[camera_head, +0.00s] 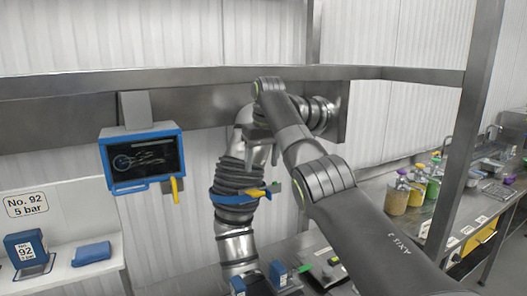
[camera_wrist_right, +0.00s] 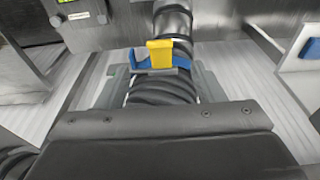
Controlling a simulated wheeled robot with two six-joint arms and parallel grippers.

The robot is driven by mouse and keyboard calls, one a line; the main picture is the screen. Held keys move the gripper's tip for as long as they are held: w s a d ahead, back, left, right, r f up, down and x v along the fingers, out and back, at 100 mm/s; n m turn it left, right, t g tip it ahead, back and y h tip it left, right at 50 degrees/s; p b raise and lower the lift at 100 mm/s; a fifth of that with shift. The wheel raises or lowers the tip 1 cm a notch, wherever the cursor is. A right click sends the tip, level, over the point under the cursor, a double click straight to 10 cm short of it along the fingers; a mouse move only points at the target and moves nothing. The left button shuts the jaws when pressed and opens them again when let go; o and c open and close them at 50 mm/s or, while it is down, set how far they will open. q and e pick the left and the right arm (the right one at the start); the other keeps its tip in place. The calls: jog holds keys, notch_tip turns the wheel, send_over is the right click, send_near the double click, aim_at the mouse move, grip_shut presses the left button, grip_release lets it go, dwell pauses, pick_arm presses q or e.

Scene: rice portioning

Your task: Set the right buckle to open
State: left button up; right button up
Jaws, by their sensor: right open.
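A ribbed dark hose (camera_head: 232,170) on a metal pipe stands in the middle of the head view. A blue band (camera_head: 228,198) goes around it, with a yellow buckle lever (camera_head: 253,193) at its right side. The right wrist view shows the yellow lever (camera_wrist_right: 160,53) upright between two blue band parts (camera_wrist_right: 183,60). My right gripper (camera_head: 262,150) is above the band in the head view, partly hidden by my arm. In the wrist view its open fingers (camera_wrist_right: 160,84) lie either side of the hose, with nothing gripped. Whether they touch the band is unclear. My left gripper is out of view.
A blue-framed screen (camera_head: 142,158) with a yellow handle hangs at the left. A steel beam (camera_head: 190,88) crosses behind my arm. A shelf at the left holds blue blocks (camera_head: 92,253). Jars (camera_head: 397,195) stand on a counter at the right.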

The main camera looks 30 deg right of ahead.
jog(key=shift+s+r, duration=0.25)
jog(key=shift+r, duration=1.1)
jog(key=shift+s+r, duration=0.25)
jog(key=shift+r, duration=1.05)
jog(key=shift+f, duration=0.15)
